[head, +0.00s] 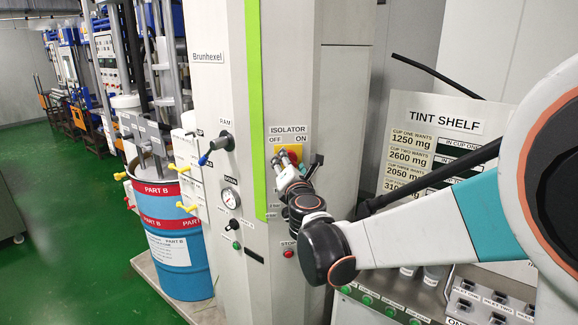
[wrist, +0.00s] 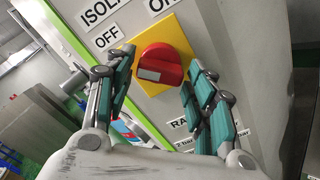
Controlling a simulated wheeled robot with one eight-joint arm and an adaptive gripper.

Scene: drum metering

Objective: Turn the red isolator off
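The red isolator (wrist: 160,67) is a round red knob with a pale mark on its grip, set on a yellow plate (wrist: 180,38). In the wrist view it sits just beyond my fingertips, between OFF (wrist: 107,37) and ON labels. My gripper (wrist: 155,82) is open, with one finger on each side of the knob; I cannot tell whether either finger touches it.
A RAM lever (head: 218,146) sticks out left of the isolator. A gauge (head: 230,198), a black knob and a red stop button (head: 289,253) are below. A blue drum (head: 178,240) stands left. The tint shelf board (head: 435,140) is right, behind my arm.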

